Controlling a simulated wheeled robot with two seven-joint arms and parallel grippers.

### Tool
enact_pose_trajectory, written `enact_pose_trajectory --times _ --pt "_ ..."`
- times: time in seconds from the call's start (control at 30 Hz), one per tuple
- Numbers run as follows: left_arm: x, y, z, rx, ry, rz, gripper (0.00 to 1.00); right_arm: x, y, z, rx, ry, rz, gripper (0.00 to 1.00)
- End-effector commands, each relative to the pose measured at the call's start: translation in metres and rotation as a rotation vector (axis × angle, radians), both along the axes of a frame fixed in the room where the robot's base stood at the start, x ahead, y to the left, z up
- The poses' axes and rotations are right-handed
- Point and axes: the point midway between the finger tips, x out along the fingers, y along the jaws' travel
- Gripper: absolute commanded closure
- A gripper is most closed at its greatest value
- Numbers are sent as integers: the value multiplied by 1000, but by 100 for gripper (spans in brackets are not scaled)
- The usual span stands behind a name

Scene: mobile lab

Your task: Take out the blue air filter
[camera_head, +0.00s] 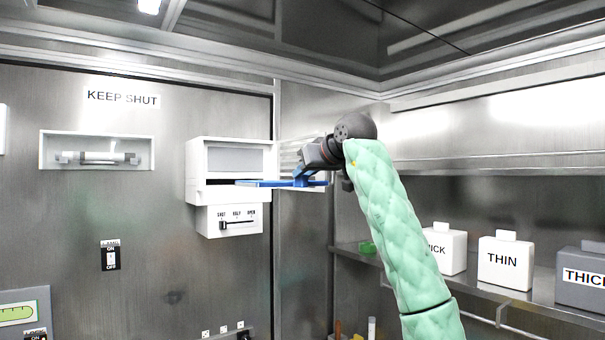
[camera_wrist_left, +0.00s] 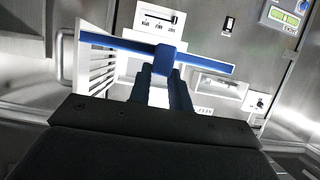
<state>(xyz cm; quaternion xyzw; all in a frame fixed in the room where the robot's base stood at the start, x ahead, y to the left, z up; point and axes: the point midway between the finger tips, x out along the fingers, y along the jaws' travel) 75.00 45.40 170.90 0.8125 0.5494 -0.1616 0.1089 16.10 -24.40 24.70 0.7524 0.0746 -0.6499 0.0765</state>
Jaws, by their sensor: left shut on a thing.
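The blue air filter (camera_head: 262,183) is a thin flat slab with a raised grip; it lies level in front of the white housing (camera_head: 197,165) on the steel wall. Its left part overlaps the housing's dark slot in the head view, and I cannot tell whether any of it is still inside. My left gripper (camera_head: 306,177) is shut on the filter's grip. In the left wrist view the filter (camera_wrist_left: 205,64) shows edge-on as a long blue bar, with the gripper's dark fingers (camera_wrist_left: 163,75) on the block at its middle. My right gripper is not in view.
A slider panel (camera_head: 240,226) marked SHUT and OPEN hangs below the housing. A recessed handle (camera_head: 97,158) sits under the KEEP SHUT sign (camera_head: 123,98). White vent slats stand right of the housing. A shelf (camera_head: 480,287) with labelled containers runs along the right wall.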

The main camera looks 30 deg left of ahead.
Motion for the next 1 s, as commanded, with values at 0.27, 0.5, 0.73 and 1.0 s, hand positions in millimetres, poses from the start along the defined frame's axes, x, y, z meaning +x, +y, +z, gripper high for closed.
enact_pose_trajectory --times 0.27,0.5,0.73,1.0 --pt "-5 -12 0 0 0 0 100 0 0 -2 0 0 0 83" --pt "-9 -24 0 0 0 -1 100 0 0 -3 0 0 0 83" --pt "-13 -33 0 0 0 0 100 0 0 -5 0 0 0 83" --pt "-18 -46 0 1 -1 -1 100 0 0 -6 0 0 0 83"
